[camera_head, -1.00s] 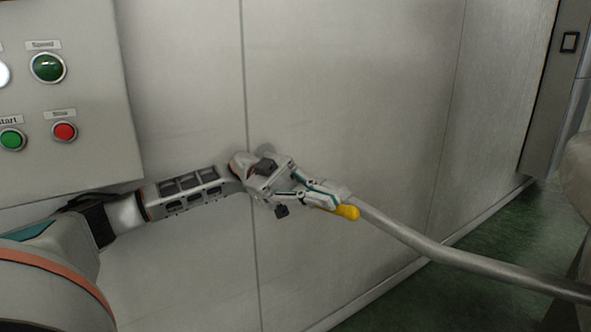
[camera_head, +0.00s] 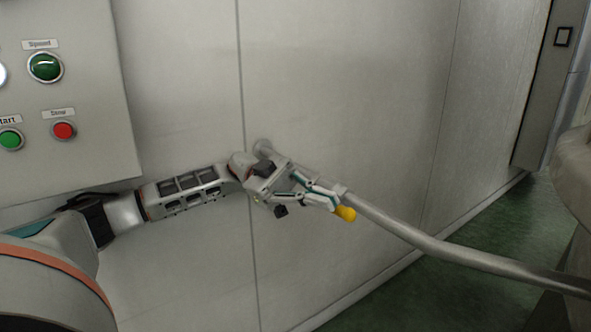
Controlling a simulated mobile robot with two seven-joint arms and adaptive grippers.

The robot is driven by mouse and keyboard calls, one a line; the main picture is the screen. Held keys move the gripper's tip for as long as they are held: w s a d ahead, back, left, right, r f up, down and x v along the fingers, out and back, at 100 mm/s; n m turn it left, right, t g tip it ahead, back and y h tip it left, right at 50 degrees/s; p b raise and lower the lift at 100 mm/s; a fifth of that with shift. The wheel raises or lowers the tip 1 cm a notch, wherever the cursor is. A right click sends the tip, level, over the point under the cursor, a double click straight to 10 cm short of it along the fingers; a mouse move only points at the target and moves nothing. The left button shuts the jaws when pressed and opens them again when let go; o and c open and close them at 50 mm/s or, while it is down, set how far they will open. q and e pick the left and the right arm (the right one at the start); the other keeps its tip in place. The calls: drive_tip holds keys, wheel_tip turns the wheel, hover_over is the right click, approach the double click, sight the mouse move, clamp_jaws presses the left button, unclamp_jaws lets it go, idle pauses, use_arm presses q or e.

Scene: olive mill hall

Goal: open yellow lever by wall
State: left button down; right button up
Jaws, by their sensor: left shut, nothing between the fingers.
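The yellow lever (camera_head: 345,213) shows as a short rounded yellow end beside a grey metal pipe in front of the pale wall. The rest of the lever is hidden behind my left gripper (camera_head: 338,201). My left gripper is shut with nothing between its fingers. Its fingertips are right at the yellow end, at its upper left; I cannot tell whether they touch it. My left arm reaches in from the left below the control panel. My right gripper is not in view.
The grey pipe (camera_head: 425,243) runs from the wall down to the lower right. A control panel (camera_head: 75,165) with green and red buttons is at the upper left. A pale rounded body (camera_head: 574,165) stands at the right edge. Green floor (camera_head: 470,225) shows at the right.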

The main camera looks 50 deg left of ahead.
use_arm(q)
wheel_tip(320, 180, up, 10)
idle(0.6)
drive_tip(key=shift+f, duration=0.1)
idle(0.3)
